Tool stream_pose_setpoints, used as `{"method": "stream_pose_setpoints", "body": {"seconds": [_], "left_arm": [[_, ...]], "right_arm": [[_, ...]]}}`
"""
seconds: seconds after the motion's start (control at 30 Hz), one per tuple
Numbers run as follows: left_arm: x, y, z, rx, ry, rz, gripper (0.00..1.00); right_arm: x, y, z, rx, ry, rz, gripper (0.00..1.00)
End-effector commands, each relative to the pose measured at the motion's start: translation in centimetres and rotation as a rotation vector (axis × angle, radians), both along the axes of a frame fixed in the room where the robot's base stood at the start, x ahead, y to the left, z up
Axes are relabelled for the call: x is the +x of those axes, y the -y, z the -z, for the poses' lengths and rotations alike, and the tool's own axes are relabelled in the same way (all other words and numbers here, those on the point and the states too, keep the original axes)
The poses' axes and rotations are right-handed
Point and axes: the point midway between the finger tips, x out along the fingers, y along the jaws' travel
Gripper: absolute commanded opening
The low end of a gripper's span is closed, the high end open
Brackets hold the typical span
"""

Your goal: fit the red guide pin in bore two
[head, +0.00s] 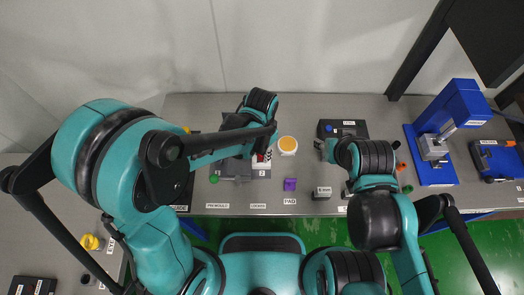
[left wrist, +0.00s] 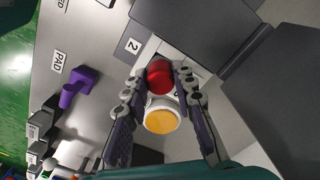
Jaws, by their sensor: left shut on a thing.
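The red guide pin (left wrist: 159,76) shows as a round red top between the fingertips of my left gripper (left wrist: 156,79) in the left wrist view. My left gripper is shut on it. In the head view my left gripper (head: 263,158) is over the light block marked 2, and only a little red shows there. The label 2 (left wrist: 133,45) lies beside the pin in the left wrist view. The bore itself is hidden, so I cannot tell whether the pin is in it. My right gripper (head: 325,150) is near the dark box, its jaws unclear.
A white round pot with a yellow top (head: 287,146) stands just right of my left gripper. A purple pad piece (head: 290,184) and a grey block (head: 322,193) lie near the front edge. A dark box (head: 343,129) and a blue press (head: 436,135) stand to the right.

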Motion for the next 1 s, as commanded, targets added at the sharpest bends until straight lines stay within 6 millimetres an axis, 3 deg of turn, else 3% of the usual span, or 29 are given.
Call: {"method": "stream_pose_setpoints", "body": {"seconds": [0.07, 0.1, 0.2, 0.57, 0.67, 1.0], "left_arm": [[0.0, 0.0, 0.3, 0.000, 0.000, 0.000, 0.00], [0.0, 0.0, 0.3, 0.000, 0.000, 0.000, 0.28], [0.0, 0.0, 0.2, 0.000, 0.000, 0.000, 0.50], [0.0, 0.0, -0.2, 0.000, 0.000, 0.000, 0.50], [0.0, 0.0, -1.4, 0.000, 0.000, 0.000, 0.50], [0.0, -0.1, -8.3, 0.000, 0.000, 0.000, 0.50]], "right_arm": [[0.0, 0.0, 0.3, 0.000, 0.000, 0.000, 0.40], [0.0, 0.0, 0.3, 0.000, 0.000, 0.000, 0.40], [0.0, 0.0, 0.2, 0.000, 0.000, 0.000, 0.40], [0.0, 0.0, 0.2, 0.000, 0.000, 0.000, 0.40], [0.0, 0.0, 0.2, 0.000, 0.000, 0.000, 0.40], [0.0, 0.0, 0.2, 0.000, 0.000, 0.000, 0.40]]}}
